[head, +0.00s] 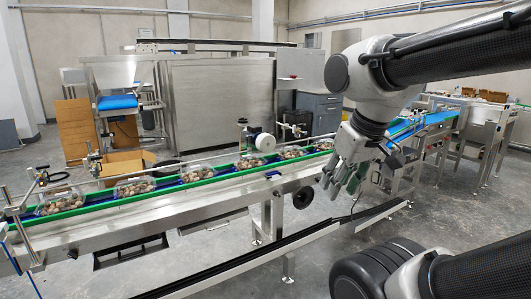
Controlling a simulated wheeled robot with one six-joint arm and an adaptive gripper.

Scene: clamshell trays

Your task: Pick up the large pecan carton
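Several clear clamshell trays filled with brown nuts stand in a row on the conveyor (225,181) with green edges. One tray (62,204) is at the far left, others are near the left (133,187) and middle (197,174), and another (250,162) is further right. I cannot tell which is the large pecan carton; no labels are readable. My gripper (345,188) hangs pointing down in front of the conveyor's right part, apart from the trays. Its fingers look spread, with nothing between them. It may hide part of the belt behind it.
A metal rail (255,262) runs low along the conveyor's front. A bottle and a white round part (264,142) stand at the belt's far side. An open cardboard box (127,162) is behind it.

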